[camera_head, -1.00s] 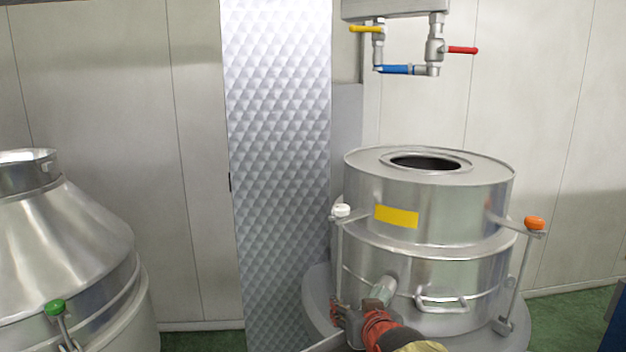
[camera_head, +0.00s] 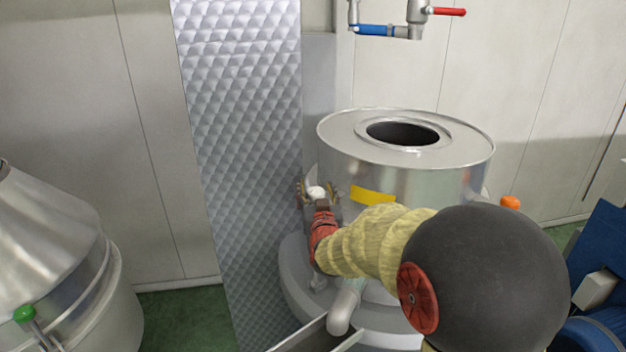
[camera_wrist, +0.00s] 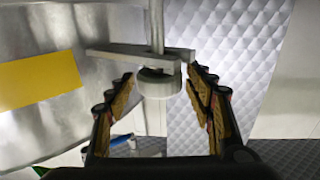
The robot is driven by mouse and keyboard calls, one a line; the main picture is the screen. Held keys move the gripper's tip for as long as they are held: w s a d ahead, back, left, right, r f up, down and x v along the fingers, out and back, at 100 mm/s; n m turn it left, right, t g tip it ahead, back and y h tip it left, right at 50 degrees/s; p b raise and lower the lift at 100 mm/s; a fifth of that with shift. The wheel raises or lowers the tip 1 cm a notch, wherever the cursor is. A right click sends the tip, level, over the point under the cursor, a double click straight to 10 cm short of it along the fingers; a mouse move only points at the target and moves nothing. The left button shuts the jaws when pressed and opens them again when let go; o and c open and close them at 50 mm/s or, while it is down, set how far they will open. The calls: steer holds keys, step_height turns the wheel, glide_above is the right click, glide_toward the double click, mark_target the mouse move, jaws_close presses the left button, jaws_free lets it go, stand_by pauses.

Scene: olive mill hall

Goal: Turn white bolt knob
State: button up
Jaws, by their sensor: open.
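The white bolt knob (camera_head: 317,192) sits at the left side of the steel vessel (camera_head: 340,150), left of its yellow label. My gripper (camera_head: 319,190) is open, with one finger on each side of the knob. In the wrist view the white knob (camera_wrist: 158,83) lies between the two fingers of my gripper (camera_wrist: 160,85), with gaps visible on both sides. A metal bracket (camera_wrist: 110,55) and a thin rod (camera_wrist: 156,20) adjoin the knob there. My arm covers much of the vessel's front in the head view.
An orange knob (camera_head: 510,202) is on the vessel's right side. A green knob (camera_head: 24,314) stands by another steel vessel (camera_head: 50,240) at left. A quilted metal panel (camera_head: 240,130) rises close behind the white knob. Pipes with a red-handled valve (camera_head: 446,11) hang above.

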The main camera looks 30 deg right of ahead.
steer(key=shift+p+x, duration=0.5)
steer(key=shift+x, duration=1.55)
steer(key=c, duration=0.3)
steer(key=c, duration=1)
